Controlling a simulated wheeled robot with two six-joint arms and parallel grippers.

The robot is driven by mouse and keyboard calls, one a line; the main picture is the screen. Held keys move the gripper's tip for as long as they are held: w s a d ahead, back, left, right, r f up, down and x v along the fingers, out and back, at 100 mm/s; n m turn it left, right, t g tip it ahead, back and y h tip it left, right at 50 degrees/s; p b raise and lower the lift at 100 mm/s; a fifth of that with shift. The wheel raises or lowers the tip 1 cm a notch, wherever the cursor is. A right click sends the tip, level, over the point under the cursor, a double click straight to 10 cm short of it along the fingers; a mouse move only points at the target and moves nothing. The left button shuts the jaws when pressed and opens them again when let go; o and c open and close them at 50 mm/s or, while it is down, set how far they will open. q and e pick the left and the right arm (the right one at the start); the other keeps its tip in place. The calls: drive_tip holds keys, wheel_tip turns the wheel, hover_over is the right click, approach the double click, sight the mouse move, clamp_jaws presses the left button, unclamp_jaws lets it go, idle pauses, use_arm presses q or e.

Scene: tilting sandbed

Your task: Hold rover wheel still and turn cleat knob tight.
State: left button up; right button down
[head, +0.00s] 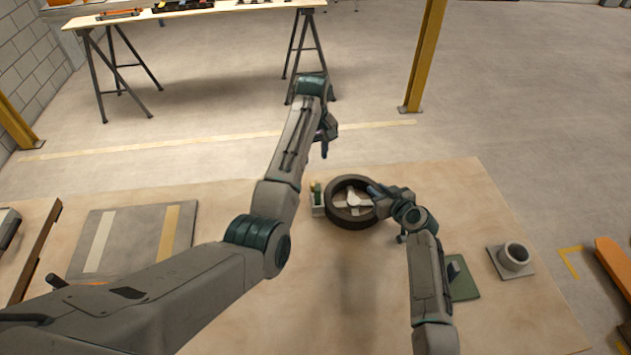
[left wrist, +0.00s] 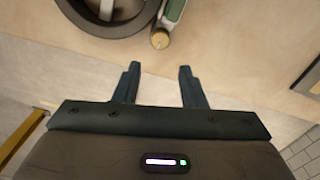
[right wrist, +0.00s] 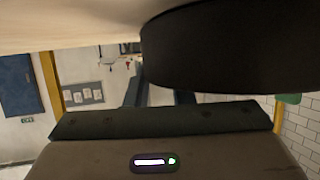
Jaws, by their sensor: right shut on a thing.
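The rover wheel (head: 330,211), a dark ring with pale spokes, lies on the sandy board. Part of it shows in the left wrist view (left wrist: 136,22) and its dark side wall in the right wrist view (right wrist: 225,55). A small white and green block (head: 318,208) stands at the wheel's left side. A round tan knob (left wrist: 160,39) is at the block's end. My left gripper (head: 325,150) is open and empty beyond the wheel, its fingers pointing towards the knob but apart from it. My right gripper (head: 375,192) is shut on the wheel's right side; its fingertips are partly hidden.
A grey panel (head: 120,240) with pale strips lies at the left. A grey cup on a square base (head: 513,257) and a green plate (head: 463,285) lie at the right. A trestle table (head: 190,14) stands behind. The board in front of the wheel is clear.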

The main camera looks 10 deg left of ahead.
sight(315, 181)
use_arm(q)
drive_tip(key=shift+m, duration=0.4)
wheel_tip(315, 181, down, 12)
drive_tip(key=shift+r, duration=0.1)
drive_tip(key=shift+c, duration=0.2)
drive_tip(key=c, duration=0.7)
